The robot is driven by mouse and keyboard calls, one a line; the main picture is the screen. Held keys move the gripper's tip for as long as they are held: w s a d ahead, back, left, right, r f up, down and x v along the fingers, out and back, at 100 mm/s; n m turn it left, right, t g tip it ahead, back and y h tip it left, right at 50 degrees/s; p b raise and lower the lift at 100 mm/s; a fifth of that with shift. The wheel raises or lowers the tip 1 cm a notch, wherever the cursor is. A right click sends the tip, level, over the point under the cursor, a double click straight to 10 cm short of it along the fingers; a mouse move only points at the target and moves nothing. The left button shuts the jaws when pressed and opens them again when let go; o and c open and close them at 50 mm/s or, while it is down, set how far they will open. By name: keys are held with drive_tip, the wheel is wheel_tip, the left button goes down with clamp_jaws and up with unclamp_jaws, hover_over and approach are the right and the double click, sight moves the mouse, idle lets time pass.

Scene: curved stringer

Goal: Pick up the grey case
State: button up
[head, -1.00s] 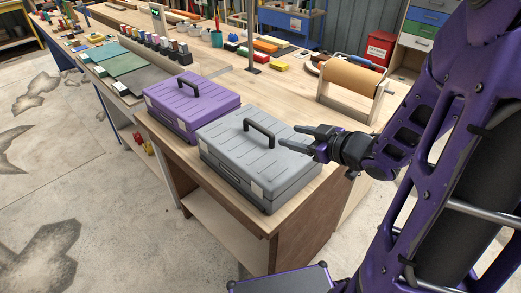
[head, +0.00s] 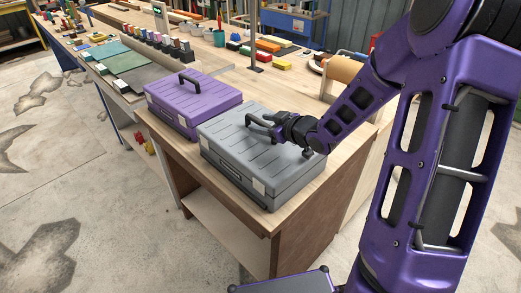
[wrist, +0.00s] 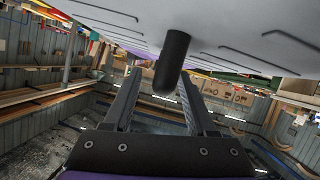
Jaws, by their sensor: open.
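The grey case (head: 229,142) lies flat and closed on the near end of the wooden bench, its dark handle standing up from the lid. My gripper (head: 262,125) is just above the lid at the handle, which it partly hides in the head view. In the wrist view, my gripper (wrist: 160,82) is open, one finger on each side. The dark handle (wrist: 173,58) shows end-on between the fingers, nearer the right one, with a gap visible. The grey lid (wrist: 225,38) fills the top of that view. Contact cannot be told.
A purple case (head: 190,104) with a dark handle lies close beside the grey case, to its left. A roll of brown paper (head: 345,70) on a stand is behind my arm. Cutting mats, bottles and tools crowd the far bench. The concrete floor at left is clear.

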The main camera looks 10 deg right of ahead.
drive_tip(key=shift+w+a+f, duration=0.2)
drive_tip(key=shift+w+a, duration=0.1)
drive_tip(key=shift+w, duration=0.15)
clamp_jaws()
idle(1.1)
drive_tip(key=shift+r, duration=0.2)
